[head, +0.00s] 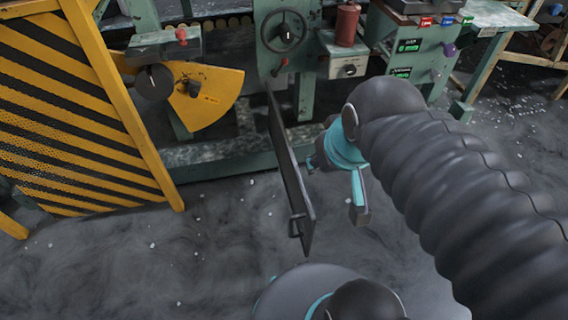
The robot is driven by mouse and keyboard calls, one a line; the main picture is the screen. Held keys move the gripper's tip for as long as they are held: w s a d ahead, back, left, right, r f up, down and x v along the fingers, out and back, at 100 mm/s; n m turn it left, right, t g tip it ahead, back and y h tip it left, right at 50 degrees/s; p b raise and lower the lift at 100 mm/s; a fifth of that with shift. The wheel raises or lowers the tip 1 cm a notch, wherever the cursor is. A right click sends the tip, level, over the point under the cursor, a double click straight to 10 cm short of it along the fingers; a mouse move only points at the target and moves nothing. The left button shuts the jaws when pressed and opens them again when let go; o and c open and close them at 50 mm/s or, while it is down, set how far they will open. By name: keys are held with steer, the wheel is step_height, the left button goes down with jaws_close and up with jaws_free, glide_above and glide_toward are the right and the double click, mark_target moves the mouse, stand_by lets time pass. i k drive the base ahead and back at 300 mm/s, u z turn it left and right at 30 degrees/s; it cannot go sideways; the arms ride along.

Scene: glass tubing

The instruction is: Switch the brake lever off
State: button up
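My gripper (335,189), with teal parts, hangs in front of the green machine. Its two visible fingers are apart, with nothing seen between them. No lever carries a readable brake label, so I cannot tell which is the brake lever. A red-knobbed lever (181,36) stands on a grey box at upper left. A dark handle (191,88) sits on a yellow sector plate (212,97) below it. Another small red knob (281,65) is under the dark handwheel (284,32). My gripper is to the right of all of these and apart from them.
A long dark panel (289,170) with a small handle (296,226) juts out left of my gripper. A yellow-black striped guard (75,115) stands at left. A red cylinder (347,25) and a control box (410,60) are at upper right. The grey floor (150,260) is open at lower left.

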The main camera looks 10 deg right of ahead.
mark_target(285, 62)
steer(key=k, duration=1.35)
steer(key=u, duration=0.7)
steer(key=i, duration=1.15)
steer(key=z, duration=0.55)
steer(key=i, duration=0.5)
steer(key=z, duration=0.55)
